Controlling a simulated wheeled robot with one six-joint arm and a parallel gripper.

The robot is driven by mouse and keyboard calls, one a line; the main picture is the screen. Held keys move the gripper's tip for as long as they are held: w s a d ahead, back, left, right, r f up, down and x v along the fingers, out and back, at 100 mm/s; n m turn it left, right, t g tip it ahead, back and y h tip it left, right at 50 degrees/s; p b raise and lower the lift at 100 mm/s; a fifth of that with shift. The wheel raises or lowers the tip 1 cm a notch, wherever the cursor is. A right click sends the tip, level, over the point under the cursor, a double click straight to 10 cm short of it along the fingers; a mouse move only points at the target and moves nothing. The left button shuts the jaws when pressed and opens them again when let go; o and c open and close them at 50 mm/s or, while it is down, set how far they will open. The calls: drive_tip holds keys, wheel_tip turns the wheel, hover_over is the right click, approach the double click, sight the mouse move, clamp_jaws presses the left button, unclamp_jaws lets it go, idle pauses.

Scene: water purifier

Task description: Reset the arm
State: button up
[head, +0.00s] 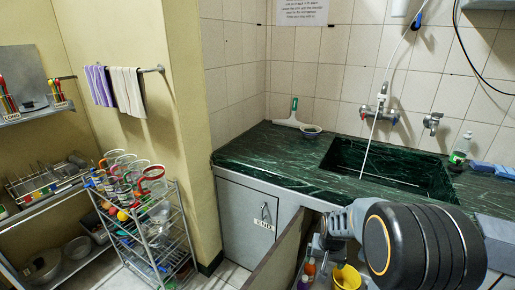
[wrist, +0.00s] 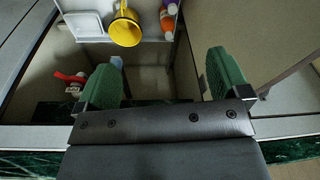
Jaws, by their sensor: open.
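My gripper (wrist: 165,80) shows in the wrist view with its two green fingers wide apart and nothing between them. Beyond the fingers is the inside of the open cabinet under the counter. In the head view my dark arm with an orange ring fills the lower right in front of the cabinet, and I cannot make out the gripper there.
An open cabinet door (head: 275,262) stands left of my arm. A yellow jug (head: 346,277) and bottles (wrist: 167,20) are in the cabinet. Above are the green counter (head: 262,150) and sink (head: 385,165). A rack of cups (head: 150,235) stands left.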

drive_tip(key=s+a+r+n+p, duration=0.1)
drive_tip(key=s+r+p, duration=0.3)
drive_tip(key=r, duration=0.6)
drive_tip(key=s+a+r+n+t+p, duration=0.1)
drive_tip(key=s+r+p, duration=0.4)
drive_tip(key=r, duration=0.5)
drive_tip(key=s+a+r+n+t+p, duration=0.1)
drive_tip(key=s+a+r+p, duration=0.2)
drive_tip(key=r, duration=0.7)
drive_tip(key=shift+s+r+p, duration=0.25)
drive_tip(key=shift+s+p, duration=0.4)
drive_tip(key=shift+s, duration=0.55)
drive_tip(key=shift+s+r, duration=0.2)
drive_tip(key=shift+s, duration=0.1)
